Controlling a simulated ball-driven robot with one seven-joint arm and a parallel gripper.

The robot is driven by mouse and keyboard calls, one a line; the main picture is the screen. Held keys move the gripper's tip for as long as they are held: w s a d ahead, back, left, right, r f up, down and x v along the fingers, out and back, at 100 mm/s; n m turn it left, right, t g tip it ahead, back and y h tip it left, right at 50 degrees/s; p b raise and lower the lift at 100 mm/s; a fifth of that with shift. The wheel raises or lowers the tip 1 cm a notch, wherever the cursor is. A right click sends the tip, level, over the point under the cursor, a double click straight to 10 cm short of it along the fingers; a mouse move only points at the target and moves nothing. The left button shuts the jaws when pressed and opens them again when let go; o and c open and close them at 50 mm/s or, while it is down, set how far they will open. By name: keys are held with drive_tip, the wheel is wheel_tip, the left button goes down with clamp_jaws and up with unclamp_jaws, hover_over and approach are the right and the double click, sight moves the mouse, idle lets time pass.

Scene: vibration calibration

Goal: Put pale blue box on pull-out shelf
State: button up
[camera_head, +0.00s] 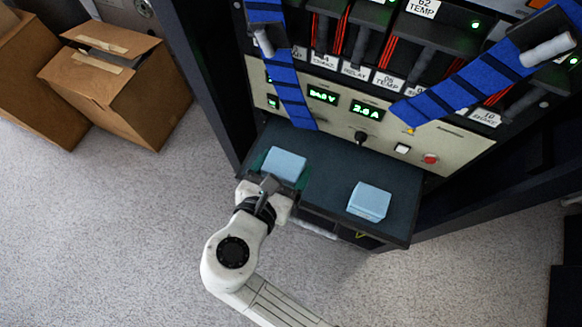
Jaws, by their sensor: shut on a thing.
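The pull-out shelf (325,178) is a dark ledge below the instrument panel of the rack. One pale blue box (284,163) is at the shelf's left part, directly beyond my gripper (270,184). My gripper is shut on this box at its near edge; the fingertips are partly hidden by the wrist. I cannot tell whether this box touches the shelf or is a little above it. A second pale blue box (369,200) rests on the shelf's right part, apart from the gripper.
The rack panel (370,115) with lit displays and a red button rises behind the shelf. Blue straps (290,85) hang across the rack at left and right. Cardboard boxes (125,85) stand on the floor at upper left. Shelf surface between the two blue boxes is clear.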

sight(289, 166)
drive_tip(key=w+f, duration=0.1)
drive_tip(key=w+d+f, duration=0.1)
drive_tip(key=shift+f, duration=0.3)
drive_tip(key=shift+w+d+f+b, duration=0.15)
drive_tip(key=shift+f+b, duration=0.35)
drive_tip(key=shift+f, duration=1.25)
drive_tip(key=shift+f, duration=0.15)
drive_tip(key=o, duration=1.1)
drive_tip(key=shift+c, duration=0.2)
drive_tip(key=p+v, duration=0.1)
drive_tip(key=v, duration=1.1)
